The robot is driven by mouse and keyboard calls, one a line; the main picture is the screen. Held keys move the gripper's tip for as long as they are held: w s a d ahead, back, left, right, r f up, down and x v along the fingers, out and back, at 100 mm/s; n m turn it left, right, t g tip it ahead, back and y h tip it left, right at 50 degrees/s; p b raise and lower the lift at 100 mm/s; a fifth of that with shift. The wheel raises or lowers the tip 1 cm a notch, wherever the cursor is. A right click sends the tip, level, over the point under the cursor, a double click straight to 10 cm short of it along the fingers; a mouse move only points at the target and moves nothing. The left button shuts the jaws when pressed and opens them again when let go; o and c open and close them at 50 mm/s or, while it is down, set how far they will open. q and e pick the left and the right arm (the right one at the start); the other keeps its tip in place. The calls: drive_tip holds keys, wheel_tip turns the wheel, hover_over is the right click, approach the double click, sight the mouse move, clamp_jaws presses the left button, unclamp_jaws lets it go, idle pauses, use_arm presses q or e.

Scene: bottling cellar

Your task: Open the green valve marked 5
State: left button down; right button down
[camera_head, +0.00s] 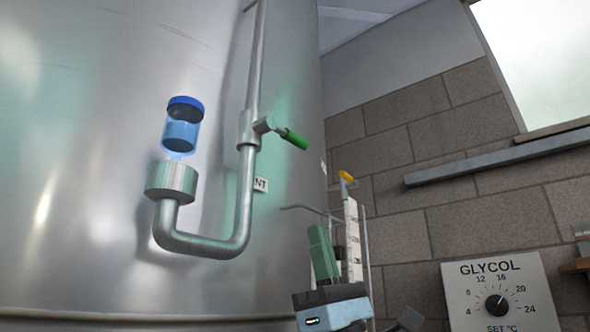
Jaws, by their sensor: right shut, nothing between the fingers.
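A valve with a green handle (295,139) sits on the vertical metal pipe (246,185) in front of the large steel tank. The handle sticks out to the right and tilts slightly down, across the pipe. No number 5 is readable on it. My right gripper (317,230) is below and right of the handle, pointing up, shut and empty. It is clearly apart from the handle in the picture. My left gripper is not in view.
A blue-capped clear vessel (182,132) stands over the pipe's metal cup (171,181). A white scale (352,240) with a yellow handle (347,176) stands behind my gripper. A GLYCOL dial (497,305) is lower right.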

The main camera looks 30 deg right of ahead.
use_arm(q)
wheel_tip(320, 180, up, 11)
drive_tip(key=p, duration=1.1)
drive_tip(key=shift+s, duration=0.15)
